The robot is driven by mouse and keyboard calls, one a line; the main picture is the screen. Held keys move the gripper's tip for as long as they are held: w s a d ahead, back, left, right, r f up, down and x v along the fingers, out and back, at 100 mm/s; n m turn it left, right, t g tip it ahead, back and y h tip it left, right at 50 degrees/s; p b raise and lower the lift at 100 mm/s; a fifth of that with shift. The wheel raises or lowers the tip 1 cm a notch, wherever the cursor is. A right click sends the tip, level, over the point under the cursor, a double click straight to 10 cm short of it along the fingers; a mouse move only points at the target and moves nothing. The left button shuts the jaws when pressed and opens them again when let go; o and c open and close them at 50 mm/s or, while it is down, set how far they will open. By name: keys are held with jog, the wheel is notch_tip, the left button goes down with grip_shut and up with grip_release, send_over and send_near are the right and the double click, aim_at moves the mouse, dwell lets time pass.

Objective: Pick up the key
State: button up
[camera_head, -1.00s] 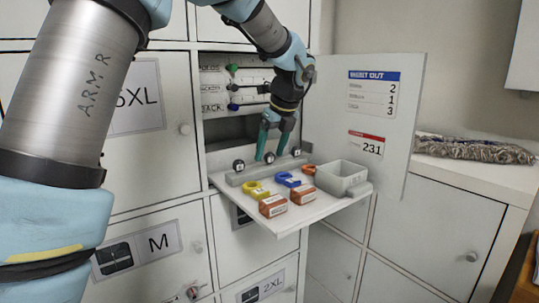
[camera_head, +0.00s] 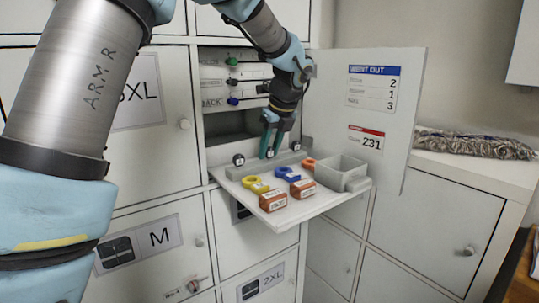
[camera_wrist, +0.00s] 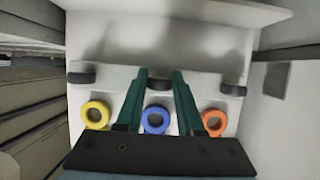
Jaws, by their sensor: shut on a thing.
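My gripper (camera_head: 270,155) points down over the fold-out shelf (camera_head: 292,217) of an open locker. Its green fingers are shut on the middle of three dark round pieces standing in a row on a grey strip. That middle piece (camera_wrist: 160,84) shows between the fingertips in the wrist view; in the head view it is mostly hidden. The left dark piece (camera_head: 239,160) and the right one (camera_head: 295,146) stand free. Yellow (camera_head: 252,182), blue (camera_head: 283,172) and orange (camera_head: 308,163) rings lie in front of the strip. I cannot tell which thing is the key.
Orange-brown labelled boxes (camera_head: 273,200) lie near the shelf's front edge. A grey open bin (camera_head: 352,166) stands at its right end. The open locker door (camera_head: 392,150) stands to the right. Inside the locker, above the shelf, are labelled drawers (camera_head: 212,88) with coloured knobs.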

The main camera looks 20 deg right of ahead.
aim_at(270, 147)
jog(key=shift+r, duration=0.15)
grip_shut()
jog(key=shift+r+p, duration=1.65)
jog(key=shift+p, duration=0.3)
jog(key=shift+s, duration=0.1)
